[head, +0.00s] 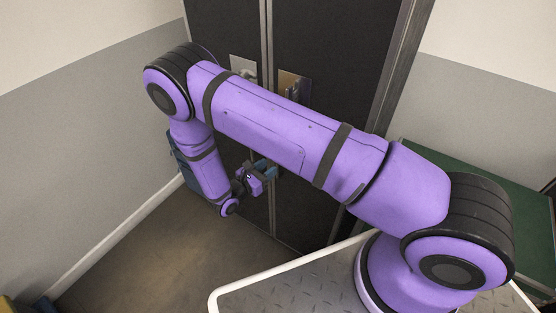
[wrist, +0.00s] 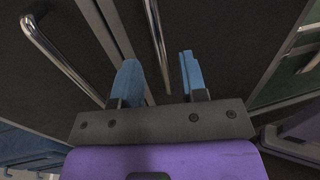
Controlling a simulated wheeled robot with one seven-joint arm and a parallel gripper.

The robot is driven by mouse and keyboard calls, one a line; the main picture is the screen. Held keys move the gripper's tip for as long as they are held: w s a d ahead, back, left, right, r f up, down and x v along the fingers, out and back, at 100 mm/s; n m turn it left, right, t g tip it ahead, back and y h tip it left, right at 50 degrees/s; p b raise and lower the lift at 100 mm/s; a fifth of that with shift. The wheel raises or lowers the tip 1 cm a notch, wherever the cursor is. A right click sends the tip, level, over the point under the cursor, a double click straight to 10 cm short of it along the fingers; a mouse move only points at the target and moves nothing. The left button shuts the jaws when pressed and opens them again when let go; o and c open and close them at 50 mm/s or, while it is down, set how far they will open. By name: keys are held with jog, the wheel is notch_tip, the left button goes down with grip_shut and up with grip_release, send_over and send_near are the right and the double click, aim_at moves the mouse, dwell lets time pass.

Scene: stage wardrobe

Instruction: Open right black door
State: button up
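The right black door (head: 335,45) is tall and dark and looks closed beside the left black door (head: 226,30). In the wrist view the right door (wrist: 225,30) has a slim metal bar handle (wrist: 156,35). That bar runs down between the two blue fingers of my gripper (wrist: 158,78), with clear space on both sides. Whether the bar lies fully within finger depth is hard to tell. In the head view my gripper (head: 266,172) is low in front of the doors, and my arm hides much of them.
A second metal bar handle (wrist: 62,58) is on the left door. A grey and white wall (head: 90,110) stands close on the left. A green-topped surface (head: 470,185) is at the right. The floor (head: 150,250) at front left is clear.

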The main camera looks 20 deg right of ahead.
aim_at(278, 175)
jog(key=shift+x, duration=2.65)
jog(key=shift+c, duration=0.2)
grip_shut()
